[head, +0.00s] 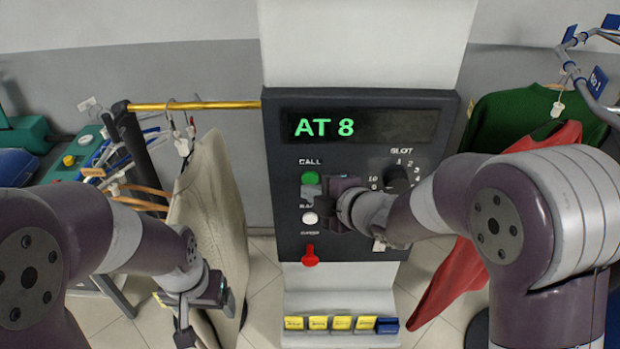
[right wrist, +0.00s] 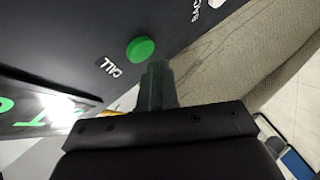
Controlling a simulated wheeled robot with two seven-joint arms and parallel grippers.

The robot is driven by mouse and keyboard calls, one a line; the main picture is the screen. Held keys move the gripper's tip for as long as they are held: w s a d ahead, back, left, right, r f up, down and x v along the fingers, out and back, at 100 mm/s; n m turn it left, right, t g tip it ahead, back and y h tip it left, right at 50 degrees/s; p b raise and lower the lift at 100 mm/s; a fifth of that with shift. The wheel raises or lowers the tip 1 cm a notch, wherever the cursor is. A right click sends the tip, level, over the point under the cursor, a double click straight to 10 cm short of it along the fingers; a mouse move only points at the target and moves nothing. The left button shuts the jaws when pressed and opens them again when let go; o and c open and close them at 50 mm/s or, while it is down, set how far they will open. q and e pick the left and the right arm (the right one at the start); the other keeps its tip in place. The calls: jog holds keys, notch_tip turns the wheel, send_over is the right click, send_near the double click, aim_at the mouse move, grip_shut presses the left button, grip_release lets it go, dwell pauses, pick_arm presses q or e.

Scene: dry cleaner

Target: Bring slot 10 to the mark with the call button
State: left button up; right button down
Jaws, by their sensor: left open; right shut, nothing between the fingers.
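The dark control panel (head: 360,98) reads "AT 8" in green. Its round green call button (head: 309,177) sits at the left under the word CALL; it also shows in the right wrist view (right wrist: 140,49). The black slot dial (head: 397,177) is at the right, partly behind my right arm; where it points is unclear. My right gripper (head: 314,193) is shut and empty, its tips just below the call button; in the right wrist view the fingertips (right wrist: 157,70) are close to the button, contact unclear. My left gripper (head: 200,312) is open, low at the left. I cannot make out slot 10 or the mark.
Below the call button are a white button (head: 309,218) and a red switch (head: 310,257). A beige garment (head: 212,200) hangs left of the panel; green (head: 515,118) and red (head: 460,275) garments hang at the right. Several yellow tags (head: 318,322) stand below the panel.

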dwell(0.6)
jog(key=shift+w, duration=0.45)
jog(key=shift+w, duration=0.4)
dwell(0.5)
jog(key=shift+s, duration=0.1)
jog(key=shift+s+b, duration=0.35)
jog(key=shift+s, duration=0.4)
